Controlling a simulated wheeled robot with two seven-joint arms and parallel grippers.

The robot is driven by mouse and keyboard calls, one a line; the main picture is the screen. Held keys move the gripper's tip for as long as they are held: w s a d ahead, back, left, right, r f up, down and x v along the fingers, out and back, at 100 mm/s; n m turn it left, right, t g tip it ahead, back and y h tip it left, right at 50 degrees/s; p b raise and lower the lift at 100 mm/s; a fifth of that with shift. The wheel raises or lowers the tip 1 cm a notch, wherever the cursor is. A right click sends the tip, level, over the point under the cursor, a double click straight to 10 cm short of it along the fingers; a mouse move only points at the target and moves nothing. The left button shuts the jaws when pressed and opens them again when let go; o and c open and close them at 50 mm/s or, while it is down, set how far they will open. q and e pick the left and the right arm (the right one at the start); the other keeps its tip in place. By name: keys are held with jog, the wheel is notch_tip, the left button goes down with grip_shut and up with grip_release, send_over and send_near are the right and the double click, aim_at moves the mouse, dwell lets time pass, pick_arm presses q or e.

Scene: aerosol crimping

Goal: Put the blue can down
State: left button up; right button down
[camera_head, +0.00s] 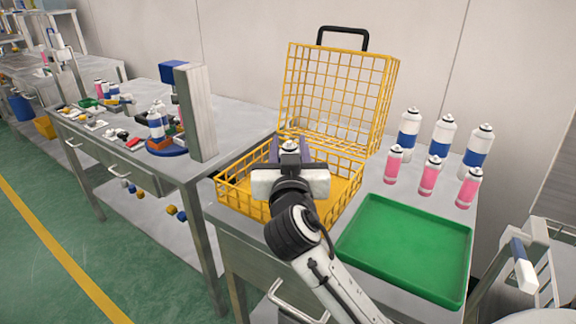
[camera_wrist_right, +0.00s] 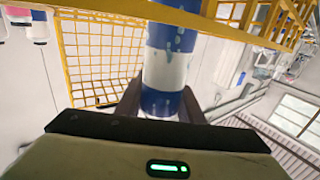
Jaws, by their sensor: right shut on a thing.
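The blue can (camera_wrist_right: 167,68), with blue and white bands, stands between the fingers of my right gripper (camera_wrist_right: 161,106) in the right wrist view. The right gripper (camera_head: 289,158) is shut on it. In the head view the gripper and the can's white top are over the open yellow wire basket (camera_head: 228,193), and my wrist hides most of the can. I cannot tell whether the can's base touches the basket floor. My left gripper is not in view.
The basket's raised lid (camera_head: 338,95) stands behind the gripper. An empty green tray (camera_head: 405,245) lies to the right. Several blue-and-white cans (camera_head: 443,135) and pink cans (camera_head: 428,178) stand behind the tray. A second table (camera_head: 225,137) with parts stands to the left.

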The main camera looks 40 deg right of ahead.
jog(key=shift+f+b, duration=0.5)
jog(key=shift+f, duration=1.6)
jog(key=c, duration=1.2)
grip_release()
jog(key=shift+r, duration=0.1)
jog(key=v, duration=0.6)
jog(key=shift+s+a+b, duration=0.25)
jog(key=shift+b, duration=0.05)
jog(key=shift+s+a+r, duration=0.1)
jog(key=shift+s+a, duration=0.15)
jog(key=shift+s, duration=0.1)
